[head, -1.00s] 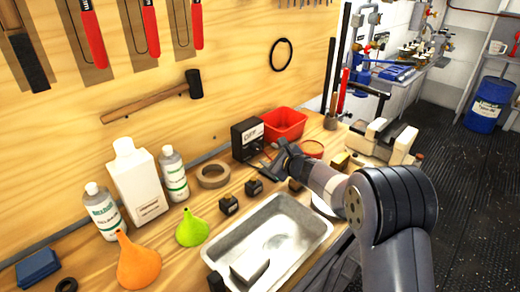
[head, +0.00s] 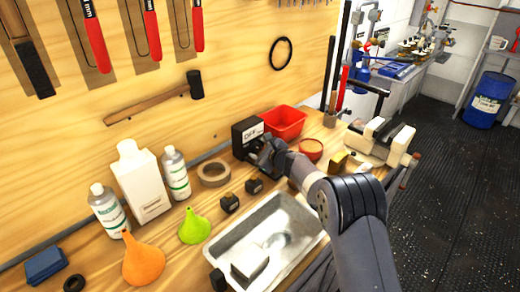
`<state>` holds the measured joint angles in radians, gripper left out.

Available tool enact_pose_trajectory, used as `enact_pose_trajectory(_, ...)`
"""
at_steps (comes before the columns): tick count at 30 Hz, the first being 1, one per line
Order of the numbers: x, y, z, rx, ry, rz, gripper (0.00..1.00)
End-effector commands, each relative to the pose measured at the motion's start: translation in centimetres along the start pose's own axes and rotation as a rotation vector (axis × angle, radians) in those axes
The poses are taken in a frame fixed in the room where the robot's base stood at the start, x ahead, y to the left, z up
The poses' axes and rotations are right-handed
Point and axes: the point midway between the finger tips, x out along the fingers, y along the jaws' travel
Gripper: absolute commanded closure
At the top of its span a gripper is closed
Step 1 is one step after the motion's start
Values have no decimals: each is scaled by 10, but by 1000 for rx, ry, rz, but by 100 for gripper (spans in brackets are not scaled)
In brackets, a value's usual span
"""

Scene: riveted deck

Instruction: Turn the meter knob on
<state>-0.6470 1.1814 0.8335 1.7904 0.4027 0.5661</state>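The meter (head: 243,134) is a small black box with a white display panel reading what looks like "OFF". It stands upright on the wooden bench against the pegboard, left of the red bin. My gripper (head: 262,155) is at the lower front of the meter, very close to it or touching it. The meter's knob is hidden behind my gripper. The fingers are small and dark here, and I cannot tell whether they are open or shut.
A red bin (head: 285,122) stands just right of the meter, and a tape roll (head: 214,173) lies to its left. Two small black blocks and a metal tray (head: 232,245) are in front. A vise (head: 380,142) sits at the right. Bottles and funnels stand at left.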

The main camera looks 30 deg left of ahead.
Motion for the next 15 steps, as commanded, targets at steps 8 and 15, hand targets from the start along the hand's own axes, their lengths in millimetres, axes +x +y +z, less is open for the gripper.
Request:
enact_pose_trajectory(8,0,0,0,0,0,0,72)
enact_pose_trajectory(15,0,0,0,0,0,0,91)
